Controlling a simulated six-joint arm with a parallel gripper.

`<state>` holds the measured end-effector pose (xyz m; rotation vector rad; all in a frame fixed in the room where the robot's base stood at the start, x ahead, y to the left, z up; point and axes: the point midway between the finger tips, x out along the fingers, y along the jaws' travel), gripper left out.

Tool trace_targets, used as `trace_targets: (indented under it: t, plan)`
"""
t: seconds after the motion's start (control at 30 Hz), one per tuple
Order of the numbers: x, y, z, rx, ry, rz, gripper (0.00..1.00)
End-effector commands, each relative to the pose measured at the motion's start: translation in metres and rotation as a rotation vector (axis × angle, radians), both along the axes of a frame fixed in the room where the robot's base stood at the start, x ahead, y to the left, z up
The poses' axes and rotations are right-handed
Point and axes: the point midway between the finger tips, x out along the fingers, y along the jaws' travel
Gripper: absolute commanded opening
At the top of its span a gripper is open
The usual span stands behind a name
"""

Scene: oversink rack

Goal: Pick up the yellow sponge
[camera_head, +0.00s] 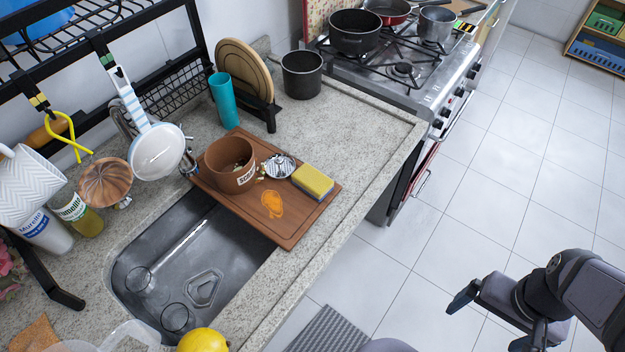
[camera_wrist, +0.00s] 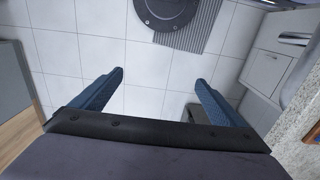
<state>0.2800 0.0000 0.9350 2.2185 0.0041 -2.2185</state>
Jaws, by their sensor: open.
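My gripper (camera_head: 487,319) is at the lower right of the head view, over the tiled floor and well apart from the counter. In the wrist view my gripper (camera_wrist: 158,95) has its two blue fingers wide apart with nothing between them. The sponge does not show in the wrist view.
A brown pot (camera_head: 230,166) and a metal strainer (camera_head: 279,166) stand left of the sponge on the board. The sink (camera_head: 215,250) lies in front, with glasses inside. A black rack (camera_head: 197,35) stands at the left. A stove (camera_head: 400,70) is behind.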

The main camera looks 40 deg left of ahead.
Motion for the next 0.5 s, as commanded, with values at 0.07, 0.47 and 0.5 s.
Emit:
trace_targets:
  t: [0.07, 0.47, 0.5]
  plan:
    - [0.003, 0.002, 0.001, 0.0, 0.0, 0.018, 0.94]
    - [0.088, 0.078, 0.042, 0.0, 0.001, 0.726, 0.94]
    - [0.099, 0.095, 0.047, 0.0, 0.003, 0.846, 0.94]
